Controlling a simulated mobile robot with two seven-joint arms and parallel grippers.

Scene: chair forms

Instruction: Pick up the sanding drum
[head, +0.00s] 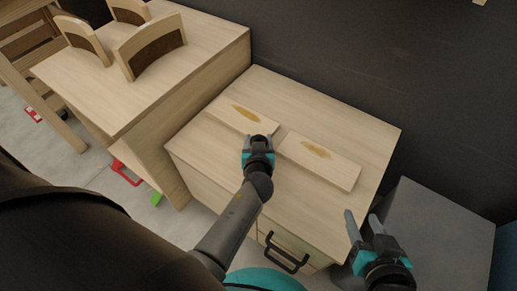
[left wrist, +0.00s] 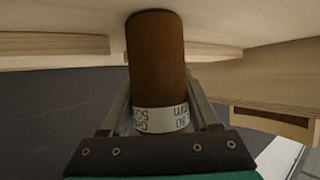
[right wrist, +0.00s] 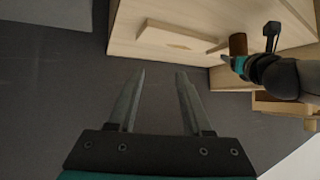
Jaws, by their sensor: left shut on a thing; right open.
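The sanding drum (left wrist: 156,60) is a brown upright cylinder with a white printed band at one end. My left gripper (left wrist: 160,88) is shut on it, a finger on each side by the printed band. In the head view my left gripper (head: 258,142) is over the light wood cabinet, between two boards, and hides the drum. The drum also shows in the right wrist view (right wrist: 238,44), in front of the left gripper; I cannot tell whether it touches the cabinet top. My right gripper (head: 366,222) is open and empty beside the cabinet's right front corner.
Two flat boards with brown patches, one left (head: 232,116) and one right (head: 320,163), lie on the cabinet top (head: 340,108). A black drawer handle (head: 285,258) is on the front. A grey block (head: 440,220) stands right. Curved chair backs (head: 150,45) stand on the left unit.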

